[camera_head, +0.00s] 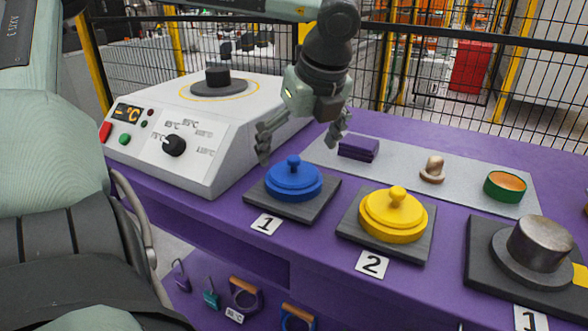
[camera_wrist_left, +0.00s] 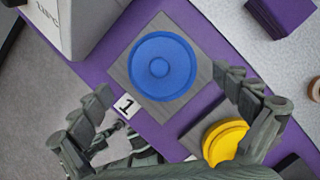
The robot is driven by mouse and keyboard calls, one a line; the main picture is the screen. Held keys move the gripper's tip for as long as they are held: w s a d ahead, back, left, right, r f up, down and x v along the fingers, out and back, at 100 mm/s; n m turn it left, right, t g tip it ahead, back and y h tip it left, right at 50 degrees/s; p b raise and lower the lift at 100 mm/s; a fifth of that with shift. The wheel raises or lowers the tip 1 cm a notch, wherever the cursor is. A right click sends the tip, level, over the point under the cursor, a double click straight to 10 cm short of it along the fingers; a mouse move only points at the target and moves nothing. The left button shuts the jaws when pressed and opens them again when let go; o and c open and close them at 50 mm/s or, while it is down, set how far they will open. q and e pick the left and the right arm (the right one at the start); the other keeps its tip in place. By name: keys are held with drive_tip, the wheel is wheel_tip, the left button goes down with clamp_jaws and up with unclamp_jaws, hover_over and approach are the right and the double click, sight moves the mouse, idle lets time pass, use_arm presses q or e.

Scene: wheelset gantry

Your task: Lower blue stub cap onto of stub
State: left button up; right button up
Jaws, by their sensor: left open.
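The blue stub cap (camera_head: 293,180) has a round knob on top and sits on a dark square plate (camera_head: 312,211) behind the label 1. It also shows in the left wrist view (camera_wrist_left: 162,66), lying between the spread fingers. My left gripper (camera_head: 301,146) is open and empty, above and just behind the blue cap, not touching it. Its fingers also show in the left wrist view (camera_wrist_left: 165,95). A bare metal stub (camera_head: 541,243) with a dark flange stands on a dark plate at the right, by another label. My right gripper is not visible.
A yellow cap (camera_head: 393,214) sits on the plate beside the blue one. A white heater box (camera_head: 205,130) with a dark stub on top stands at the left. A grey mat (camera_head: 400,170) holds a purple block (camera_head: 359,148), a small knobbed piece (camera_head: 432,170) and a green ring (camera_head: 505,186).

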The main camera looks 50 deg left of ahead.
sight(294, 158)
use_arm(q)
drive_tip(key=shift+a+x, duration=0.2)
drive_tip(key=shift+x, duration=1.75)
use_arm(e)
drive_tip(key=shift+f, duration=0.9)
use_arm(q)
drive_tip(key=shift+r, duration=0.1)
